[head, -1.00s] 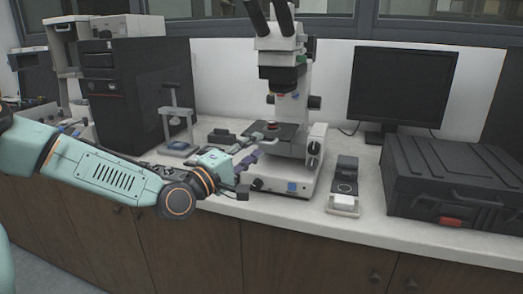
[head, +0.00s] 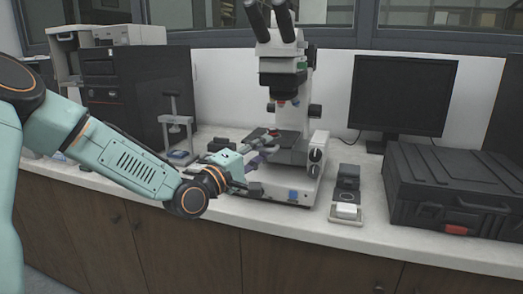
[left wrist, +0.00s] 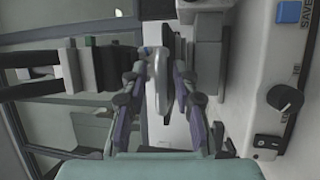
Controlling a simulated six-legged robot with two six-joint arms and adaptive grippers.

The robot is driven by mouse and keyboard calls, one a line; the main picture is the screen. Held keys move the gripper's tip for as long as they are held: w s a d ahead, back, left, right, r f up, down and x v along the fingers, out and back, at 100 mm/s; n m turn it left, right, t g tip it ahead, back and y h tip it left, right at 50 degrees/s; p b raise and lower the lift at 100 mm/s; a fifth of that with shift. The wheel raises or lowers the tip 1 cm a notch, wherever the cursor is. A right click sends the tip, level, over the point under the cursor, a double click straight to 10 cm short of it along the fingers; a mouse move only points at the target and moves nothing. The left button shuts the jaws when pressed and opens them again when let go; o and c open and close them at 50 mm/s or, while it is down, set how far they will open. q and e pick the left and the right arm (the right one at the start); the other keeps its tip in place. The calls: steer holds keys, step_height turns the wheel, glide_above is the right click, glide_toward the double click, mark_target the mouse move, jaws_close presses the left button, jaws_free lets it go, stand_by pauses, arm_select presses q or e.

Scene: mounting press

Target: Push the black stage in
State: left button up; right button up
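The black stage (head: 286,152) is on the white microscope (head: 302,182), under its objectives, with a small red part on top. My left gripper (head: 262,152) is at the left edge of the stage, its fingers pointing toward it. Contact cannot be told. In the left wrist view the fingers of the left gripper (left wrist: 163,85) are apart, with a light grey rounded piece between them. Whether they touch that piece is unclear. The microscope's white base (left wrist: 270,90) runs down the right of that view. My right gripper is not in view.
A small stand (head: 178,135) and a black computer tower (head: 135,90) are at the left. A small black-and-white device (head: 347,195), a monitor (head: 403,90) and a black case (head: 447,185) are at the right. The counter's front strip (head: 290,222) is mostly clear.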

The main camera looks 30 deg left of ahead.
arm_select(q)
jaws_close()
steer(key=shift+w+a, duration=0.1)
steer(key=shift+a, duration=0.05)
stand_by(0.4)
